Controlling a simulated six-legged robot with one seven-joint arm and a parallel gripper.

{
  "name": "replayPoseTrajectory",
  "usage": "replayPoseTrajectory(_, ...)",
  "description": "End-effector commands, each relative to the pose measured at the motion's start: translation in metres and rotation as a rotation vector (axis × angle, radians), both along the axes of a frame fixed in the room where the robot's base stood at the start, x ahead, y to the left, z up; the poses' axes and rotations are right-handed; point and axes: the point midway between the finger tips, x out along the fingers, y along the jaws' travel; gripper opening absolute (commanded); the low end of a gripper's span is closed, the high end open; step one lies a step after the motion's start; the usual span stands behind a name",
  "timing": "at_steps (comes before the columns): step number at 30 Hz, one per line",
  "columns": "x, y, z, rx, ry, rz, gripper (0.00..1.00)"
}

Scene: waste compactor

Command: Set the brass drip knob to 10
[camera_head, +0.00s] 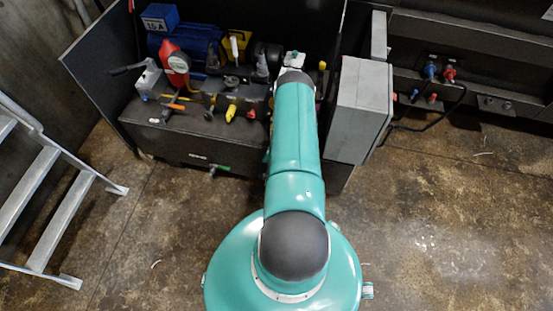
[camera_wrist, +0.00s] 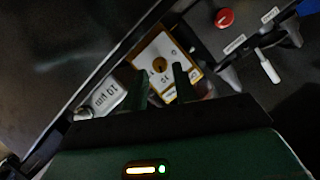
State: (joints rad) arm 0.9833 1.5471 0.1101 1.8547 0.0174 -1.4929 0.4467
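In the wrist view a small round brass-coloured knob (camera_wrist: 159,65), likely the drip knob, sits on a white dial plate (camera_wrist: 146,51) with a yellow border. Dark figures are on the plate, but they are too small and tilted to read surely. I cannot tell the knob's setting. My gripper (camera_wrist: 160,76) is open, with one dark finger on each side just below the knob in the picture. No contact with the knob shows. In the head view my arm hides the gripper and the knob.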

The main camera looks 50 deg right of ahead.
Motion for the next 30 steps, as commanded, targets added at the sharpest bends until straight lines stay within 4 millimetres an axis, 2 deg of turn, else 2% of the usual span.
replayPoseTrajectory(9, -0.038, 0.056, 0.023, 0.004, 0.003, 0.002, 0.28)
replayPoseTrajectory(15, -0.055, 0.079, 0.033, 0.001, 0.002, 0.001, 0.28)
replayPoseTrajectory(20, -0.059, 0.085, 0.036, 0.0, 0.001, 0.001, 0.28)
replayPoseTrajectory(30, -0.059, 0.086, 0.036, 0.0, 0.001, 0.001, 0.28)
